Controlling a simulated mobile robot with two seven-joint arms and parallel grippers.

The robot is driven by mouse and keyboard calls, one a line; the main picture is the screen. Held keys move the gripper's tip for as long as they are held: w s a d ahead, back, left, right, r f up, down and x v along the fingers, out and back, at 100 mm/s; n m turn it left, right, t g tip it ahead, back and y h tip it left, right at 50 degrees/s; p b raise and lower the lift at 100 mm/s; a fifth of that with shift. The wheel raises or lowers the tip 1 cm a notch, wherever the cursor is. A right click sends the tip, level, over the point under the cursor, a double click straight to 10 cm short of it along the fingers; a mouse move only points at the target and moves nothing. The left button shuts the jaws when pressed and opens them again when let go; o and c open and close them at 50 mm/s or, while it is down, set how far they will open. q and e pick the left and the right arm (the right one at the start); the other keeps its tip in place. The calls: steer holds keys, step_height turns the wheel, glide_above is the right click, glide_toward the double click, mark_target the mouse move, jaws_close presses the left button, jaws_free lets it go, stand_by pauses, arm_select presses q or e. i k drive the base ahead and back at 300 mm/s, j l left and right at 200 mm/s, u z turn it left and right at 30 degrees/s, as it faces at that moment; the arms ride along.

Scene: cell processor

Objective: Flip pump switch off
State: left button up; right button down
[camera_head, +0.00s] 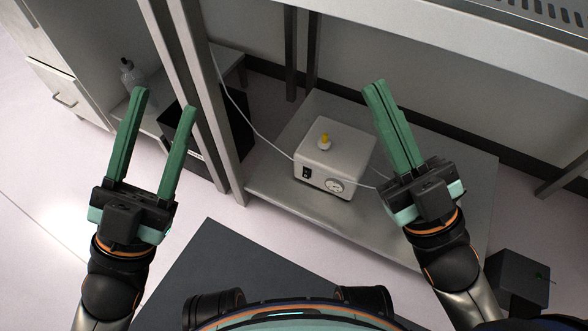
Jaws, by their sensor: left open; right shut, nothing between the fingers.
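The pump (342,158) is a white box on the low grey shelf under the bench. A black switch (307,173) sits on its front face at the left, and a round dial (334,186) at the right. Its switch position is too small to tell. My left gripper (165,98) is open and empty, well to the left of the pump, beyond the bench leg. My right gripper (374,88) is shut and empty, to the right of the pump and apart from it in the picture.
The metal shelf (288,209) has free room around the pump. A bench leg (212,150) stands between my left gripper and the pump. A white cable (240,108) runs down to the pump. A black box (193,138) and a bottle (131,74) are at the left.

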mark_target(306, 174)
steer(key=i+j+z, duration=0.15)
steer(key=j, duration=0.3)
steer(key=i+j+z, duration=0.15)
steer(key=j, duration=0.3)
steer(key=i+j+z, duration=0.1)
steer(key=j, duration=0.35)
steer(key=i+j+z, duration=0.15)
steer(key=j, duration=0.35)
